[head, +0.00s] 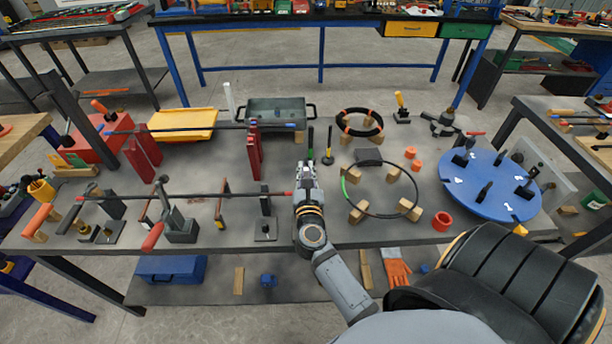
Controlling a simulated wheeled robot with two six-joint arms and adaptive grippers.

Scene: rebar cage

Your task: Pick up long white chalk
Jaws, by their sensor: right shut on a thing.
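My right gripper (304,174) is over the middle of the grey workbench (340,212), its fingers pointing toward the far side. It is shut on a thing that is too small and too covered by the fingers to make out. A slim white upright piece (228,98) stands at the back of the bench, left of the grey tray and well apart from the gripper; I cannot tell whether it is the long white chalk. No other long white stick shows clearly. My left gripper is not in view.
Slim dark upright pieces (328,146) stand just beyond the gripper. Right of it are a black ring on wooden blocks (410,208) and a blue disc (492,184). Left are red stands (254,152) and a rod on supports (182,195). A grey tray (274,110) stands behind.

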